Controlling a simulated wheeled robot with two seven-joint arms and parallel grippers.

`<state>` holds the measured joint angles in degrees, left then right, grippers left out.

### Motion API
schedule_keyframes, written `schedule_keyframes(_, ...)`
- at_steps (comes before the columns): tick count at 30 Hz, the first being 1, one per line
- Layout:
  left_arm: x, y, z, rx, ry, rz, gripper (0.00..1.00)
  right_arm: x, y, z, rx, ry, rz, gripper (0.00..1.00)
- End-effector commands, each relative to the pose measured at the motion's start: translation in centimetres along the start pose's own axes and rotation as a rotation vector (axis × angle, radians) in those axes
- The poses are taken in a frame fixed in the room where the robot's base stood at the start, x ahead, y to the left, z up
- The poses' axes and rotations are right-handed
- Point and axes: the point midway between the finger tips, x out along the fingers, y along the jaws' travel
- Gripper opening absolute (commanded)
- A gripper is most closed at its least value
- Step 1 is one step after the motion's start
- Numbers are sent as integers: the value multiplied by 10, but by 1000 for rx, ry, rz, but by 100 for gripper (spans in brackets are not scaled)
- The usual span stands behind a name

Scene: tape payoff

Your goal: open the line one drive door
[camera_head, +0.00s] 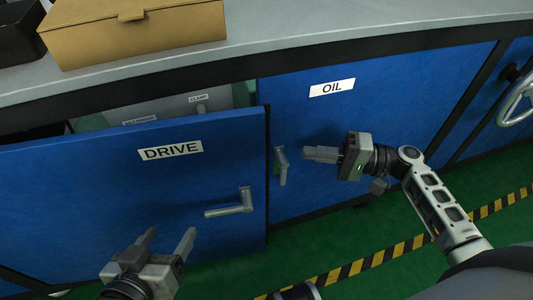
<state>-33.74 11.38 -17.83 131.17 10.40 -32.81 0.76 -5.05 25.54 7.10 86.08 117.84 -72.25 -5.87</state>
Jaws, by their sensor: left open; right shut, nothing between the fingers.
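The blue drive door (100,200), with a white DRIVE label (170,150), stands ajar. Its top and right edges are away from the cabinet, and a grey interior shows behind them. Its grey lever handle (230,204) lies roughly level near the right edge. My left gripper (169,238) is open and empty, in front of the door, below and left of the handle, apart from it. My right gripper (308,153) is shut and empty, in front of the oil door (385,115), just right of that door's upright handle (281,165).
A grey counter (300,28) runs above the doors, with a tan box (135,32) and a dark object (18,32) on it. A handwheel (515,104) is at the far right. Yellow-black tape (400,247) crosses the green floor (345,232).

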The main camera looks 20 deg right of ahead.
Motion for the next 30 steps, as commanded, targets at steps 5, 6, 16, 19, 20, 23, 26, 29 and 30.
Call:
schedule_keyframes(5, 3, 1, 3, 0, 4, 9, 65, 12, 6, 1, 2, -1, -1, 0)
schedule_keyframes(6, 3, 1, 2, 0, 5, 9, 65, 18, 6, 1, 2, -1, -2, 0)
schedule_keyframes(16, 2, 2, 1, 1, 20, 13, 65, 87, 5, 1, 2, -1, -3, 0)
schedule_keyframes(19, 2, 3, -1, 2, 25, 14, 65, 103, 5, 3, 2, 0, 0, 0)
schedule_keyframes(20, 1, 3, -2, 1, 23, 14, 65, 98, 6, 10, 4, 0, 3, 0)
schedule_keyframes(23, 2, 2, 1, 1, 12, 11, 65, 92, 6, 24, 3, 0, 3, 0)
schedule_keyframes(26, 2, 2, 1, 0, 8, 10, 65, 89, 5, 33, 2, 1, 2, 0)
schedule_keyframes(29, 2, 2, 2, 1, 6, 9, 65, 87, 5, 37, 1, 2, 2, 0)
schedule_keyframes(30, 2, 2, 2, 1, 5, 9, 65, 87, 5, 38, 1, 2, 2, 0)
